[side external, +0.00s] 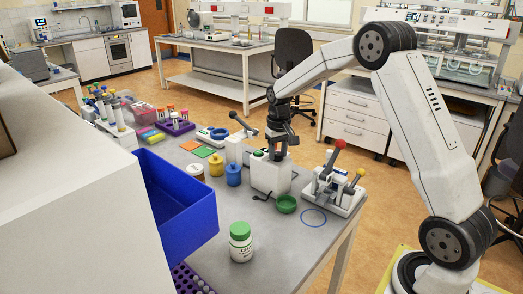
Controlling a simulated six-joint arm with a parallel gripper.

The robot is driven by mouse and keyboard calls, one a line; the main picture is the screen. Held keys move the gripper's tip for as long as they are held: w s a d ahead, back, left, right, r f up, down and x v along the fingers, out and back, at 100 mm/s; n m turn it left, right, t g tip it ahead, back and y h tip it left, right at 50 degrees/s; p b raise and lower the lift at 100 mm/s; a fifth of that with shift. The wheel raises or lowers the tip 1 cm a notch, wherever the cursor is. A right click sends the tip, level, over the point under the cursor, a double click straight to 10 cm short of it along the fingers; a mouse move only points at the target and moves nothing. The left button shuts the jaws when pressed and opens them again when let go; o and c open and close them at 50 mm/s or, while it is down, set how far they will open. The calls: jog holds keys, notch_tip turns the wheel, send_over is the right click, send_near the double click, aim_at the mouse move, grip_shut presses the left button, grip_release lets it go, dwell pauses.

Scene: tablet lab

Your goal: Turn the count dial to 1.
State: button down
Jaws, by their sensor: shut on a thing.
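A white counter box (268,178) with a green piece on its top left stands on the bench near the right edge. My gripper (279,155) points straight down over the right part of the box's top. It is shut on the count dial there. The fingers hide the dial, and its markings and setting are too small to read.
A green dish (286,204) sits at the front of the box. A white lever press (334,190) with red and yellow knobs stands to the right, beside a blue ring (314,217). Jars, a white bottle (241,242) and a blue bin (178,203) are to the left.

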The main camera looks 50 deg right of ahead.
aim_at(278, 154)
jog(key=shift+m, duration=2.8)
jog(key=shift+c, duration=1.3)
grip_release()
jog(key=shift+r, duration=0.1)
jog(key=shift+r, duration=3.8)
